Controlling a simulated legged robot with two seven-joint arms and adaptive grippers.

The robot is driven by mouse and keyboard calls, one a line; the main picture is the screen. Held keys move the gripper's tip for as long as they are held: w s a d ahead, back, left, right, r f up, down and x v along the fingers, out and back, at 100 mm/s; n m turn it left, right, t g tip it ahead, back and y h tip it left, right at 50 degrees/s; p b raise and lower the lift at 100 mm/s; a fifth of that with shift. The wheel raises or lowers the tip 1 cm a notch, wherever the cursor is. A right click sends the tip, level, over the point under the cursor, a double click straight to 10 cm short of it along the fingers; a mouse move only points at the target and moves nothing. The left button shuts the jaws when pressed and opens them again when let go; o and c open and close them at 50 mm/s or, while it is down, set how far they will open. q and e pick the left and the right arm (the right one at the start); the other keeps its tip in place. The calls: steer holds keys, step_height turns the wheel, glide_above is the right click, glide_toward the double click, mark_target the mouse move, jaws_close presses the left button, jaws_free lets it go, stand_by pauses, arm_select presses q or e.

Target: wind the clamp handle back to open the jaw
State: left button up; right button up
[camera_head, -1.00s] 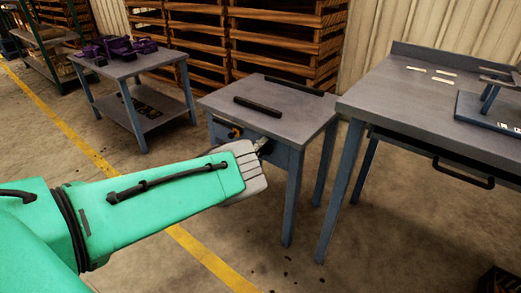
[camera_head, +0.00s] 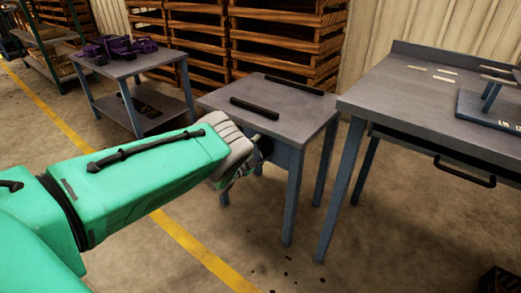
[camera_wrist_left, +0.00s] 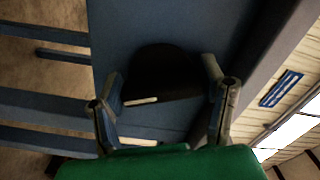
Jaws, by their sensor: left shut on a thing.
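The small grey-topped table (camera_head: 290,115) carries two black bars, a front one (camera_head: 254,108) and a back one (camera_head: 293,84), with a gap between them; they look like the clamp's jaw. My left gripper (camera_head: 255,162) is at the table's front left side, below the top. In the left wrist view a dark rounded part (camera_wrist_left: 162,68) stands against the blue table side, with a pale strip at its lower edge. My left fingers (camera_wrist_left: 163,95) lie either side of it, shut on the clamp handle, which is mostly hidden. My right gripper is not in view.
A larger workbench (camera_head: 425,100) with a black drawer handle (camera_head: 464,173) stands close on the right. A table (camera_head: 135,65) with purple parts stands at the back left. Wooden pallets (camera_head: 285,40) are stacked behind.

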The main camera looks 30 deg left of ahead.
arm_select(q)
steer(key=n, duration=0.4)
steer(key=f+n, duration=0.1)
steer(key=n, duration=0.1)
steer(key=shift+s+d, duration=0.2)
steer(key=n, duration=0.3)
steer(key=n+b, duration=0.1)
steer(key=n, duration=0.2)
steer(key=shift+d+f, duration=0.1)
steer(key=shift+d, duration=0.1)
steer(key=shift+n, duration=0.4)
steer(key=o, duration=1.1)
steer(key=shift+a, duration=0.1)
steer(key=shift+r, duration=0.2)
steer(key=s, duration=0.8)
steer(key=s+a, duration=0.1)
steer(key=s, duration=0.2)
steer(key=shift+s+f, duration=0.15)
steer(key=shift+s, duration=0.25)
